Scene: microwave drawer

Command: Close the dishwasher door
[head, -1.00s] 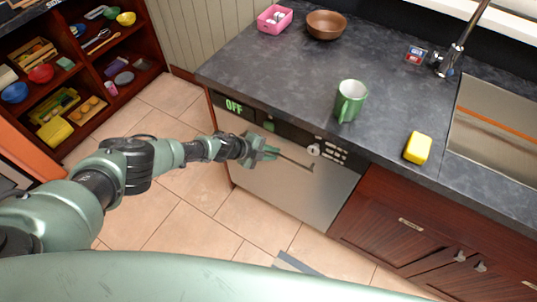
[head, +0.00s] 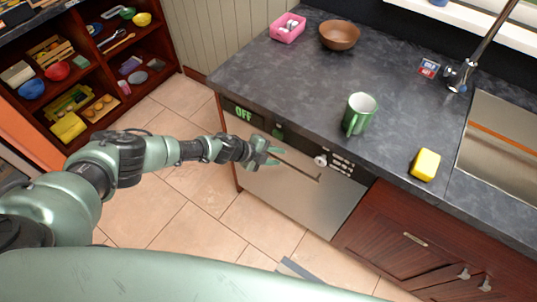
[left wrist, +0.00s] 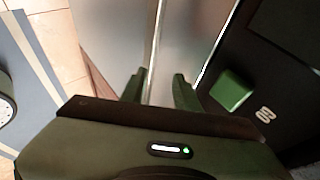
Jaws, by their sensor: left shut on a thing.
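The dishwasher door (head: 290,203) is a silver panel under the counter. It stands upright and looks flush, or nearly so, with the cabinet front. A dark control strip with a green OFF display (head: 243,114) and a knob runs along its top. My left gripper (head: 266,154) is at the slim handle bar (head: 303,170) near the top left of the door. In the left wrist view, its two fingers (left wrist: 158,88) stand on either side of the metal bar (left wrist: 155,52), shut on it. My right gripper is not in view.
A green mug (head: 358,116), a yellow sponge (head: 425,165), a brown bowl (head: 339,36) and a pink container (head: 287,29) stand on the dark counter (head: 300,90). A sink is at right. Wooden drawers (head: 405,235) adjoin the dishwasher. Tiled floor (head: 195,225) is open in front.

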